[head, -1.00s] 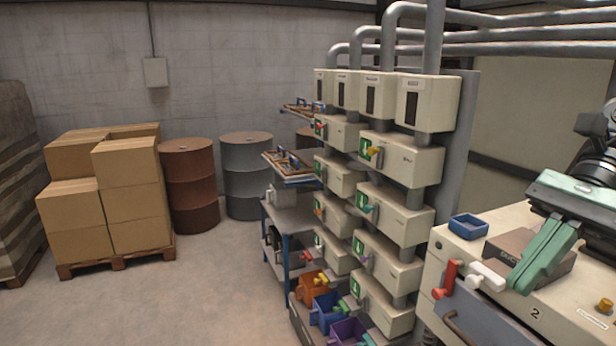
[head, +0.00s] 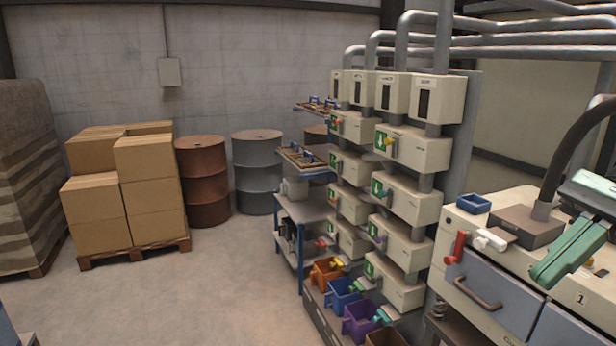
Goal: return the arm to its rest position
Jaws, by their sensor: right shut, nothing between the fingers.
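My right gripper (head: 548,275), with pale green fingers, shows at the right edge of the head view. It is shut and empty, in front of the cream-coloured cabinet (head: 500,258). I cannot tell how far it is from the cabinet. The rest of my right arm is mostly cut off by the frame's edge. My left gripper is not in view.
The cabinet carries a blue tray (head: 473,204), a red handle (head: 456,248) and a white handle (head: 490,239). A dispenser rack (head: 400,200) stands left of it, above coloured bins (head: 360,322). Boxes (head: 140,195) and drums stand farther back. The floor (head: 190,300) at left is clear.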

